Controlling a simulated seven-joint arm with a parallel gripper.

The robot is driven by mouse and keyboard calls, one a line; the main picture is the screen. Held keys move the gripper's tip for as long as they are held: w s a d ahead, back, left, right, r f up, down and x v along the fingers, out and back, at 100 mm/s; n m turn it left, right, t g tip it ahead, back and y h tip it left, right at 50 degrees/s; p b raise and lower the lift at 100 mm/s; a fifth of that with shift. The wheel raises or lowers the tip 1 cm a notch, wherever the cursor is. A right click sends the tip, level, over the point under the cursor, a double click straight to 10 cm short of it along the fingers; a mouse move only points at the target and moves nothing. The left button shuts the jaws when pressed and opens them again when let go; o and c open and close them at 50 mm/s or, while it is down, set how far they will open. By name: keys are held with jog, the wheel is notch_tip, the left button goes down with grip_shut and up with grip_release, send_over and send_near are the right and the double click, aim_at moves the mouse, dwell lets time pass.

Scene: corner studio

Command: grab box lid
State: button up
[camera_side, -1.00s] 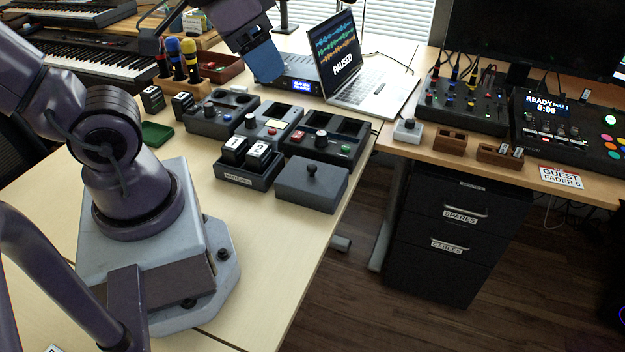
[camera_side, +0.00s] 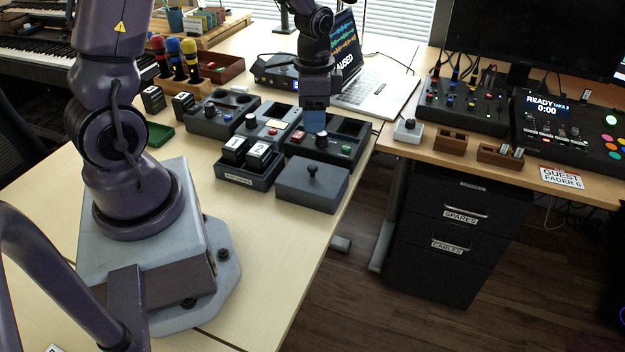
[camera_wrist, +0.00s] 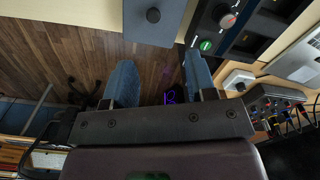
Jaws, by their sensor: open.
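The box lid (camera_side: 318,192) is a flat dark grey square with a small round black knob (camera_side: 312,172) on top. It sits near the table's right edge in the side view, on a box hidden beneath it or too low to make out. In the wrist view the lid (camera_wrist: 174,29) and its knob show at the top, past my fingertips. My gripper (camera_side: 315,121) hangs pointing down, above and behind the lid and over the dark device there. Its two blue fingers (camera_wrist: 160,80) are spread apart with nothing between them.
Left of the lid is a labelled tray (camera_side: 248,177) with blocks marked 1 and 2. Behind it stand a device with a black knob and green button (camera_side: 346,150), and other consoles. A laptop (camera_side: 375,95) is farther back. The table edge drops off to the lid's right.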

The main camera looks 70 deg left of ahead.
aim_at(313, 166)
notch_tip(313, 166, down, 7)
jog(key=shift+s+f, duration=0.1)
jog(key=shift+f, duration=0.05)
jog(key=f, duration=0.5)
jog(key=shift+s+d, duration=0.2)
jog(key=shift+d, duration=0.15)
grip_shut()
